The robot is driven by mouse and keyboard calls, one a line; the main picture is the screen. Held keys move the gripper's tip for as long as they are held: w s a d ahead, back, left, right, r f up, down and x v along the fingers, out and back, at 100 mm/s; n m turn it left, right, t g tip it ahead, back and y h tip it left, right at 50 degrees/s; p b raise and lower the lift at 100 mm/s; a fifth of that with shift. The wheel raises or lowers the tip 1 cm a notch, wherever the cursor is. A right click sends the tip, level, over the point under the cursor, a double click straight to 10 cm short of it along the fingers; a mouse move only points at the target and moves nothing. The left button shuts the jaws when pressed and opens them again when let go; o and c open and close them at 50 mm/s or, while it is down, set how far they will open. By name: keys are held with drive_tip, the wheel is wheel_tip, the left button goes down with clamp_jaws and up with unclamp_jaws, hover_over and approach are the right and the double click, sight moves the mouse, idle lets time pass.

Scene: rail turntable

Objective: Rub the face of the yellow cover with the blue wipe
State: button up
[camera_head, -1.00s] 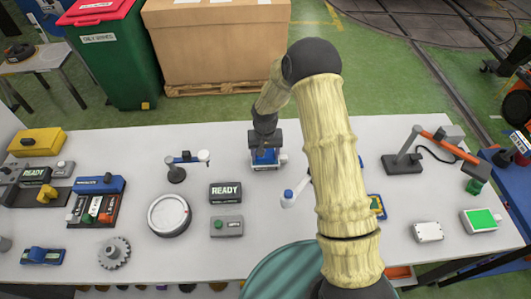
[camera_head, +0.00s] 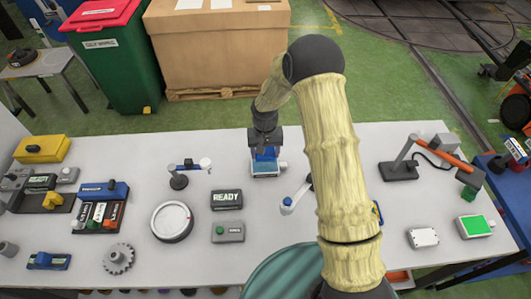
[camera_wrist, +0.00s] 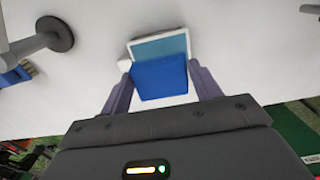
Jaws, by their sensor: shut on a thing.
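My gripper (camera_wrist: 160,66) is shut on a blue block-like wipe (camera_wrist: 160,80), held between its two fingers in the wrist view. In the head view the gripper (camera_head: 266,150) is at the back middle of the table, with the blue wipe (camera_head: 267,154) under it. A white-framed panel with a teal face (camera_wrist: 160,47) lies just beyond the wipe; whether they touch is unclear. A yellow box-like piece with a dark knob (camera_head: 42,155), possibly the yellow cover, sits at the far left, well away from the gripper.
A READY display (camera_head: 226,199), a grey button box (camera_head: 228,232) and a round white dial (camera_head: 172,220) stand left of my arm. A lamp-like stand (camera_head: 399,170) and a green-screened box (camera_head: 475,226) are at the right. Bare white table surrounds the panel.

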sight(265, 154)
drive_tip(key=shift+r+p, duration=0.4)
drive_tip(key=shift+r, duration=0.5)
wheel_tip(265, 154, up, 10)
drive_tip(key=p, duration=1)
